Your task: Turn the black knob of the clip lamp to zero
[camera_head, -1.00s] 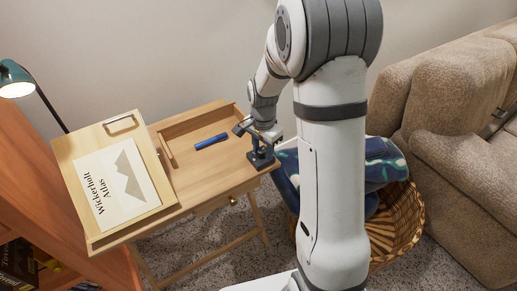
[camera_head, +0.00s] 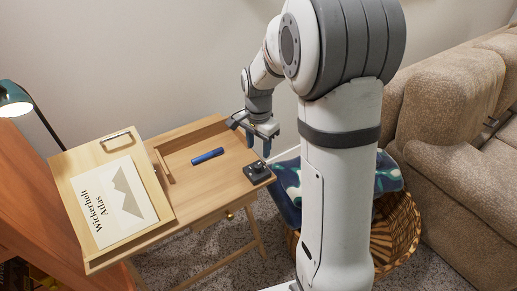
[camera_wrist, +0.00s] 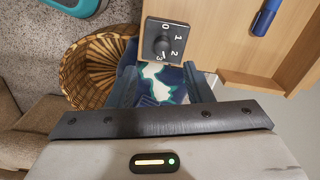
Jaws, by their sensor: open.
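The black knob (camera_head: 261,168) stands on a small dark dial box at the right front corner of the wooden desk. In the wrist view the knob (camera_wrist: 161,46) sits on the dial plate (camera_wrist: 177,27), marked 0, 1, 2 and 3; its pointer seems to be toward the 3, but this is hard to read. My gripper (camera_head: 258,146) is open and empty above the knob, apart from it. In the wrist view its two dark fingers (camera_wrist: 163,78) show just below the dial. A teal lamp (camera_head: 13,98) with a dark arm is lit at the far left.
A blue marker (camera_head: 207,156) lies in the desk's (camera_head: 200,184) recess. A tilted board with an atlas (camera_head: 115,203) is at the left. A wicker basket (camera_head: 400,228) with a patterned blanket (camera_head: 290,183) stands right of the desk, beside a brown sofa (camera_head: 455,100).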

